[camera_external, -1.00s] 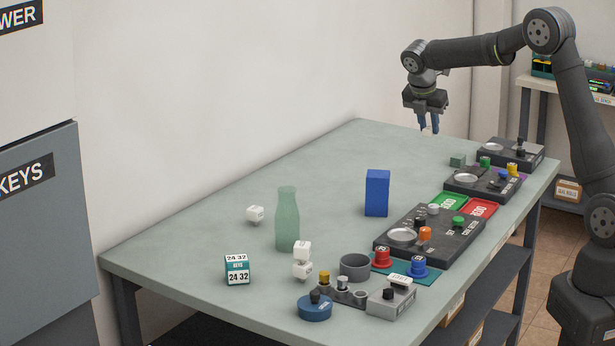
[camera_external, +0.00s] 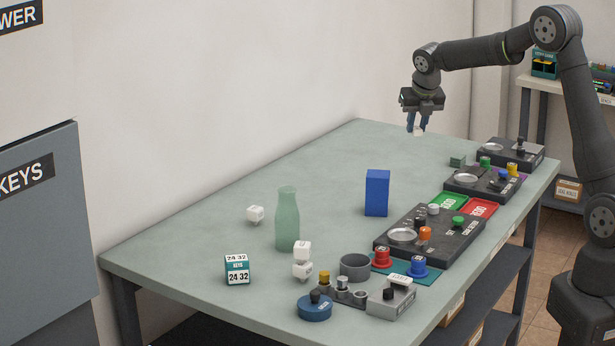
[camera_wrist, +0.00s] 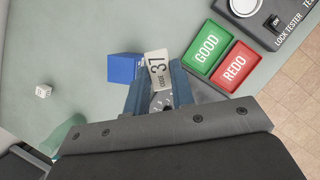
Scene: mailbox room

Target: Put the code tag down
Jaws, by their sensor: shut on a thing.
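My gripper (camera_external: 417,129) is shut on the code tag (camera_wrist: 158,64), a small white tag marked "CODE 37" in the wrist view. In the external view the tag (camera_external: 418,132) shows as a small pale piece between the blue fingertips. My gripper holds it in the air above the far part of the table (camera_external: 330,170). In the wrist view the tag sticks out past the fingers, in front of the blue block (camera_wrist: 122,68) and to the left of the green GOOD tray (camera_wrist: 207,47) and red REDO tray (camera_wrist: 236,67).
Black tester panels (camera_external: 430,235) line the table's right side. A green bottle (camera_external: 287,220), white cubes (camera_external: 255,214), a teal-and-white box (camera_external: 237,270) and a grey cup (camera_external: 355,267) stand nearer. Bare tabletop lies left of the blue block.

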